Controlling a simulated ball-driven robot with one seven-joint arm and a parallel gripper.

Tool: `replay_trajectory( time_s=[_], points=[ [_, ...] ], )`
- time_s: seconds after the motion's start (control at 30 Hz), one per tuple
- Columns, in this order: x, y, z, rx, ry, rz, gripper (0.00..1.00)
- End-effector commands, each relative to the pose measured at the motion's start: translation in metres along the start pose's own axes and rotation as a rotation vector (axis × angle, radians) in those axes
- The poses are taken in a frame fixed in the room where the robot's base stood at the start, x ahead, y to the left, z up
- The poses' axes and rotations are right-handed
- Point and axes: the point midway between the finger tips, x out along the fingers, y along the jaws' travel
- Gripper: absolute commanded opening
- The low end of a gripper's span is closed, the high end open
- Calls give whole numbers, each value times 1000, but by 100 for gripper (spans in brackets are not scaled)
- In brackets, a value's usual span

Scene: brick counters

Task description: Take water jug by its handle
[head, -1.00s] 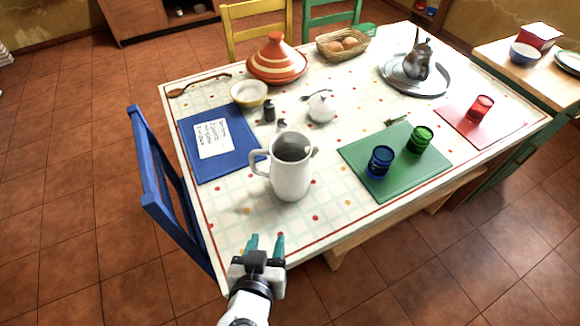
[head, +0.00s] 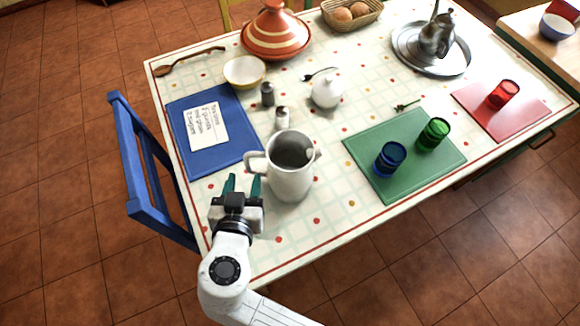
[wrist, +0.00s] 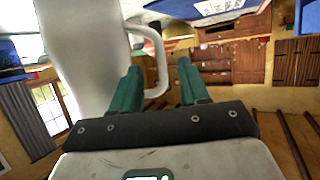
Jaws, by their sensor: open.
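The white water jug (head: 291,178) stands upright on the table near its front edge. Its handle (head: 254,162) points left in the head view. My gripper (head: 242,184) is open and empty, just in front of the handle and left of the jug body. In the wrist view the jug (wrist: 85,55) fills the upper left, and its handle (wrist: 160,60) shows ahead of the gap between my green fingertips (wrist: 160,80). The left finger overlaps the lower part of the handle in that picture; I cannot tell whether they touch.
A blue mat (head: 212,125) with a paper lies left of the jug. A green mat (head: 405,165) with a blue glass (head: 390,158) and a green glass (head: 434,132) lies right. Salt and pepper shakers stand behind the jug. A blue chair (head: 140,170) stands at the left edge.

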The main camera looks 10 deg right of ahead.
Motion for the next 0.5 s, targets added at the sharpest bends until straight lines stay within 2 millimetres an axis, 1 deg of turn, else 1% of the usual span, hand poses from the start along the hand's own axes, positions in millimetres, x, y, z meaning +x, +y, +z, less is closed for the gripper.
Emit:
replay_trajectory(
  time_s=[0.03, 0.17, 0.27, 0.4, 0.5],
  points=[
    [5, 0, -1, 0, 0, 2, 45],
    [12, 1, -1, 0, -1, 2, 45],
    [22, 0, -4, -1, -1, 3, 45],
    [42, 0, -8, -1, -2, 4, 45],
    [55, -1, -6, 0, -1, 3, 45]
  ],
)
